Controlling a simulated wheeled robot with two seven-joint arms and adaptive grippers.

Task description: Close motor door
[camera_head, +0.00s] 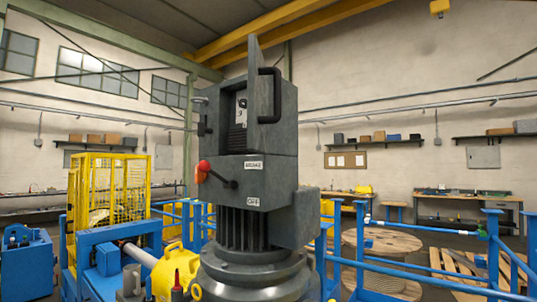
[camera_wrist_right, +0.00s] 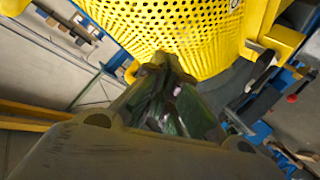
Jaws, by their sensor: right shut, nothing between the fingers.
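The grey motor housing (camera_head: 245,185) stands upright in the middle of the head view. Its door (camera_head: 253,75) is seen nearly edge-on and stands open, with a black handle (camera_head: 270,95) on its right side. The opening beside it shows a dark interior with a small pale plate (camera_head: 241,108). A lever with a red knob (camera_head: 203,168) sits below, near a label reading OFF. My right gripper (camera_wrist_right: 166,68) shows only in the right wrist view, shut and empty, in front of yellow perforated metal. My left gripper is in neither view.
The yellow perforated guard (camera_wrist_right: 165,25) fills the top of the right wrist view, close to the fingertips; whether they touch is unclear. Blue railings (camera_head: 425,262) run right of the motor. A yellow mesh cage (camera_head: 110,195) stands to its left, and a wooden spool (camera_head: 385,243) lies behind right.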

